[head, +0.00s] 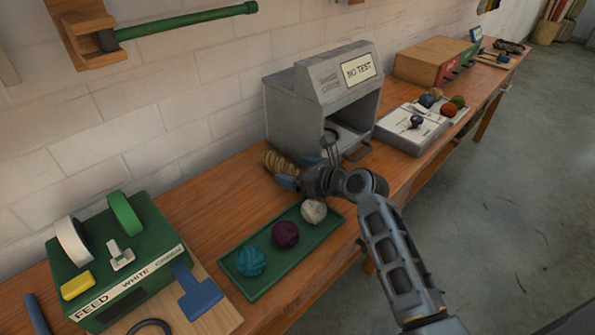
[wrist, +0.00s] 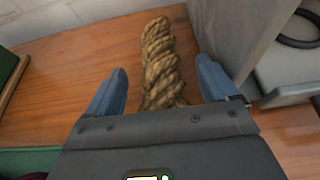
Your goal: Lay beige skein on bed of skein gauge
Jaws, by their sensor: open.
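The beige skein (head: 277,163) is a twisted, rope-like coil lying on the wooden bench, left of the grey skein gauge (head: 312,101). In the wrist view the skein (wrist: 160,62) lies lengthwise between the two blue fingers of my gripper (wrist: 160,88), with a gap on either side. My gripper (head: 287,182) is open beside the skein's near end in the head view; its near part is hidden behind the gripper body. The gauge has a display reading "NO TEST" and an open front; my arm partly covers its bed. The gauge's grey side (wrist: 228,40) stands close to the right finger.
A green tray (head: 237,277) holds teal, purple and white yarn balls just in front of the skein. A green feed box (head: 120,258) stands at the left. Bench behind the skein is clear.

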